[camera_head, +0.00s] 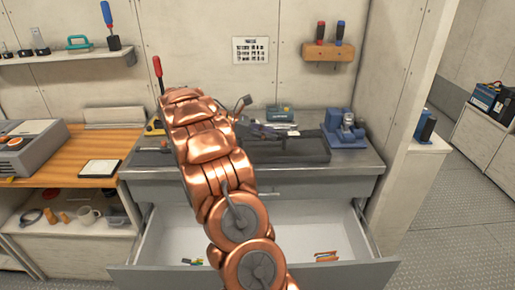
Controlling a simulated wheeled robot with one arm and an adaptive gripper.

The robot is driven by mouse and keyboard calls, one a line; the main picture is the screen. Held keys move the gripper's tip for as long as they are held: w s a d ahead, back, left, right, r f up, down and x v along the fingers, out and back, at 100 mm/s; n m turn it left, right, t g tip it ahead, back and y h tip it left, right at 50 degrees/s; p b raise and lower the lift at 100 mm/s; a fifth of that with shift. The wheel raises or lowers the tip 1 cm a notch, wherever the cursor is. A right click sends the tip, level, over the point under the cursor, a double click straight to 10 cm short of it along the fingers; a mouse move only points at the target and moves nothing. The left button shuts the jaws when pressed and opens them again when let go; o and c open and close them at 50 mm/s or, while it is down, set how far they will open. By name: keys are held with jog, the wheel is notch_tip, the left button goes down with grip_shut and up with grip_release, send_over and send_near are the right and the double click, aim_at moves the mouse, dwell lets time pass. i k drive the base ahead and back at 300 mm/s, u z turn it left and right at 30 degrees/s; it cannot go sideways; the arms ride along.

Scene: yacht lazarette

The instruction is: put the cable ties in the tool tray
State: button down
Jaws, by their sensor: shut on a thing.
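A dark, shallow tool tray (305,151) lies on the grey counter, right of my copper arm. My gripper (268,130) is small and dark in this view, beyond the arm's bend and over the tray's back left part. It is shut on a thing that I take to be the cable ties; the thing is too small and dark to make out. My arm hides the tray's left end. I cannot tell whether the held thing touches the tray.
An open white drawer (310,220) below the counter holds small coloured items at left (193,262) and right (327,256). A blue vise-like tool (345,130) stands right of the tray. A teal box (280,114) is behind it. A wooden bench (65,160) is at left.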

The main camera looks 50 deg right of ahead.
aim_at(240, 143)
jog(key=i, duration=0.85)
